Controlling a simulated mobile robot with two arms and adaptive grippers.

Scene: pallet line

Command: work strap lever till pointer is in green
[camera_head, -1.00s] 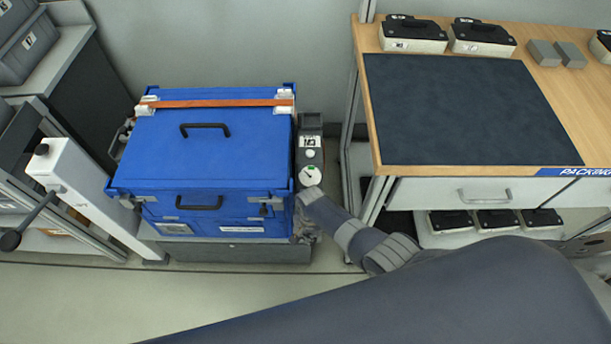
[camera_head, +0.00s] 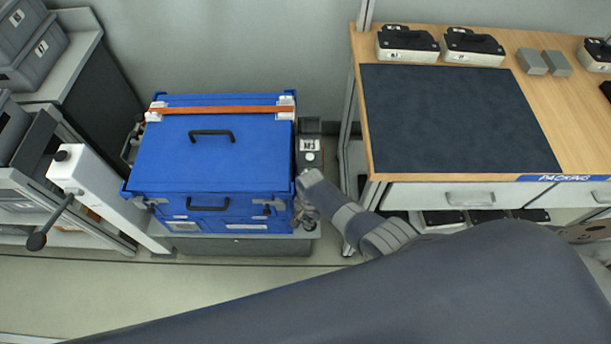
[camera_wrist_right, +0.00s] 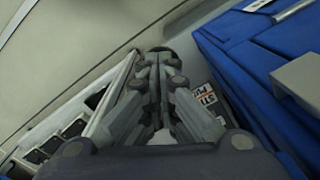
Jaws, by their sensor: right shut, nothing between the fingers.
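The strap device (camera_head: 310,128) is a narrow grey unit at the right side of the blue case (camera_head: 215,155). A label and a white button show on its top; my right forearm covers the dial, so the pointer cannot be read. An orange strap (camera_head: 220,109) runs across the case lid. My right gripper (camera_wrist_right: 160,62) is shut and empty, pointing down beside the case. A dark round end (camera_wrist_right: 160,51) shows just past its fingertips; I cannot tell whether it is the lever's knob or whether they touch. My left gripper is not in view.
A white post (camera_head: 105,195) with a black-knobbed handle (camera_head: 50,222) stands left of the case. A packing bench (camera_head: 375,150) with a dark mat (camera_head: 455,115) and several black-and-white cases is at the right. Grey bins (camera_head: 30,45) sit at upper left.

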